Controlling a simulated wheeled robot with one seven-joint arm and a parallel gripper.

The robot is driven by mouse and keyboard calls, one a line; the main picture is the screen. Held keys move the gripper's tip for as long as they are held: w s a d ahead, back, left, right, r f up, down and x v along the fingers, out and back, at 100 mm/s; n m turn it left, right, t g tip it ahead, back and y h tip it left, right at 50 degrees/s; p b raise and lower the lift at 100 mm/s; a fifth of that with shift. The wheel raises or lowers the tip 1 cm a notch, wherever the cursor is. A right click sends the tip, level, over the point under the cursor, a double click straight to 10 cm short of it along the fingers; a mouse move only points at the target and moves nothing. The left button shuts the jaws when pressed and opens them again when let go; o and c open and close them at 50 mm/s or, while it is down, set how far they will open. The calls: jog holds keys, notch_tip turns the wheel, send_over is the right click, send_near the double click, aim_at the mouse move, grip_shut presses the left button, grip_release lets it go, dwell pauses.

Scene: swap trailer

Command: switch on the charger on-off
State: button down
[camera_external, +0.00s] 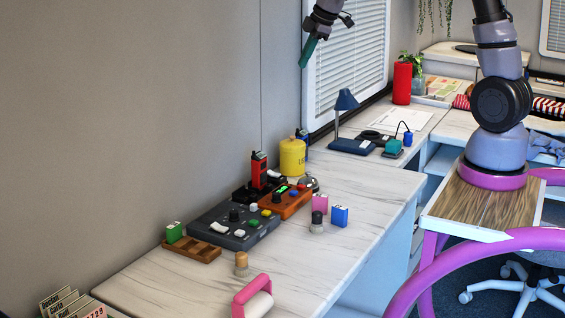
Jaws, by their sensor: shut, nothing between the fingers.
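My gripper (308,52) hangs at the top of the external view, its green fingers shut and empty. It is high above the bench and apart from everything on it. A red handset (259,169) stands upright in a dark base (243,193) near the wall, which looks like a charger. In front of it lie a grey control box (232,236) with knobs and coloured buttons, and an orange box (286,203) with small coloured controls. I cannot tell which control is the charger's on-off, nor its position.
A yellow canister (292,157) stands behind the orange box. A blue lamp (345,100) stands farther back. The bench's front right is clear.

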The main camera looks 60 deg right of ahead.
jog(key=w+d+f+n, duration=0.4)
jog(key=w+f, duration=0.2)
jog(key=f, duration=0.4)
jog(key=n+g, duration=0.1)
jog(key=n, duration=0.4)
send_over(269, 172)
jog(key=s, duration=0.6)
notch_tip(269, 172, down, 14)
jog(key=shift+w, duration=0.2)
jog(key=shift+d+f, duration=0.1)
jog(key=shift+f, duration=0.05)
jog(key=x, duration=1.4)
